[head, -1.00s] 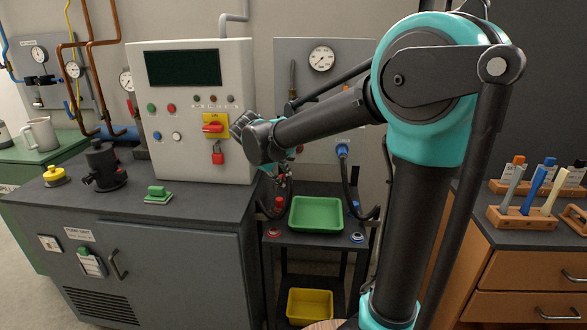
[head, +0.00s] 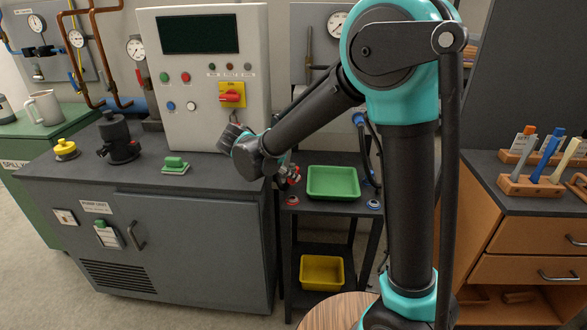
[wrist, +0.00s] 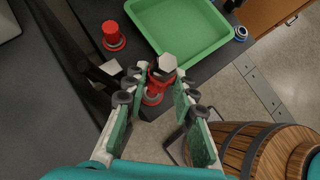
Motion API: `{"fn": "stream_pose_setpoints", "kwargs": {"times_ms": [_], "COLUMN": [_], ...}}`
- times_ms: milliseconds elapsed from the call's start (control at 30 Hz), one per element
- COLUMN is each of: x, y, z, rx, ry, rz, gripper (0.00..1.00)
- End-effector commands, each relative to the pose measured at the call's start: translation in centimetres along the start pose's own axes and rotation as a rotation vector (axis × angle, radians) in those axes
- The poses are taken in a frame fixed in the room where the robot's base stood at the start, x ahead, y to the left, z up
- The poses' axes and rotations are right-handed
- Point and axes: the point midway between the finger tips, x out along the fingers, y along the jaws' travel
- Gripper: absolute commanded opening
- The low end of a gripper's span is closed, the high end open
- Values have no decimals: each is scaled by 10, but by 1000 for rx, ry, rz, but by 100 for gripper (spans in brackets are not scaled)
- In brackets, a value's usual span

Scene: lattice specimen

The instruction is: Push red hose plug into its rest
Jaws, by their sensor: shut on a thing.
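My gripper (wrist: 158,79) is shut on the red hose plug (wrist: 160,76), which has a grey hexagonal end. In the wrist view the plug lies over a red-ringed rest (wrist: 152,98) near the cart's front left corner; I cannot tell whether they touch. In the head view my gripper (head: 289,178) is just above the same red ring (head: 291,201), left of the green tray. The plug is mostly hidden there by my wrist and fingers.
The green tray (wrist: 146,12) is close beside my fingers. A red cylinder (wrist: 113,33) stands behind the rest, and a blue-ringed rest (head: 374,204) is right of the tray. The grey cabinet (head: 190,245) is left; a wooden barrel (wrist: 255,150) is near the front.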

Motion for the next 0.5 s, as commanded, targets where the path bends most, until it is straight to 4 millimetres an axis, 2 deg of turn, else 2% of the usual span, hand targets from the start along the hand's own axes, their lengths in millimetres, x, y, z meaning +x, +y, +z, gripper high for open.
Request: {"fn": "stream_pose_setpoints", "kwargs": {"times_ms": [500], "x": [30], "y": [0], "z": [-29], "rx": [4], "ry": [1], "rz": [0], "gripper": [1]}}
